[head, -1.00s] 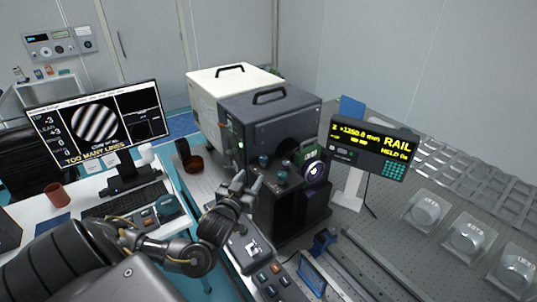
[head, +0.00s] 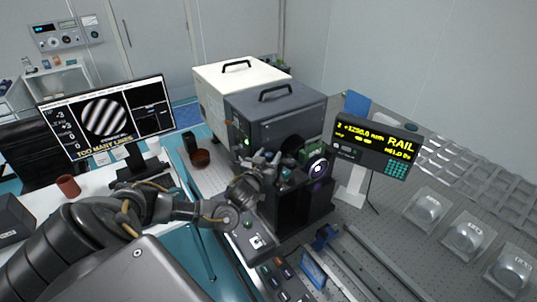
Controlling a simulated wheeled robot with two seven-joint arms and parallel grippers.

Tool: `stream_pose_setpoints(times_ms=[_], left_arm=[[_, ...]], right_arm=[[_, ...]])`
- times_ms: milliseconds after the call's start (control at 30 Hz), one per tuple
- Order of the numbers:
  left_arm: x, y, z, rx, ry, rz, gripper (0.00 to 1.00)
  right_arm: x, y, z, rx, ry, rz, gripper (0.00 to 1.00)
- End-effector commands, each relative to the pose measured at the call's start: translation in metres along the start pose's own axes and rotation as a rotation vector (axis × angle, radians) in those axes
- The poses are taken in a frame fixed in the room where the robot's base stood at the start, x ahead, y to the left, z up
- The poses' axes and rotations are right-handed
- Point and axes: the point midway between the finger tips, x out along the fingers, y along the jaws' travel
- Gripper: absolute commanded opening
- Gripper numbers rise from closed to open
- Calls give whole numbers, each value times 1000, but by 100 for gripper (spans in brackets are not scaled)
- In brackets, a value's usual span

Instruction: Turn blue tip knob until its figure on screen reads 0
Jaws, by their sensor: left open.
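The monitor (head: 105,118) at the left shows a round patch of slanted dark and light stripes. Small blue-teal knobs (head: 287,172) sit on the front of the dark grey instrument box (head: 280,112); I cannot tell for sure which is the tip knob. My left gripper (head: 262,160) is open, at the knobs, and partly hides them. Whether its fingers stand around a knob or touch one I cannot tell. My right gripper is out of view.
A white box (head: 240,82) stands behind the dark one. A red mug (head: 68,186) is on the left desk. A button panel (head: 278,275) lies below my arm.

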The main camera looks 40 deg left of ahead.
Motion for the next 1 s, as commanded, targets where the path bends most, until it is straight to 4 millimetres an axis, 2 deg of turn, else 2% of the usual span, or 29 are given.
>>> stream_pose_setpoints(times_ms=[233,567,833,1000], left_arm=[[1,0,0,1,0,1,47],[1,0,0,1,0,0,5],[0,-1,2,4,0,28,4],[0,-2,3,6,0,106,4]], right_arm=[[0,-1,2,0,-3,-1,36],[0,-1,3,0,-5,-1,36],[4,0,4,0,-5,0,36],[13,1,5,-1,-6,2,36]])
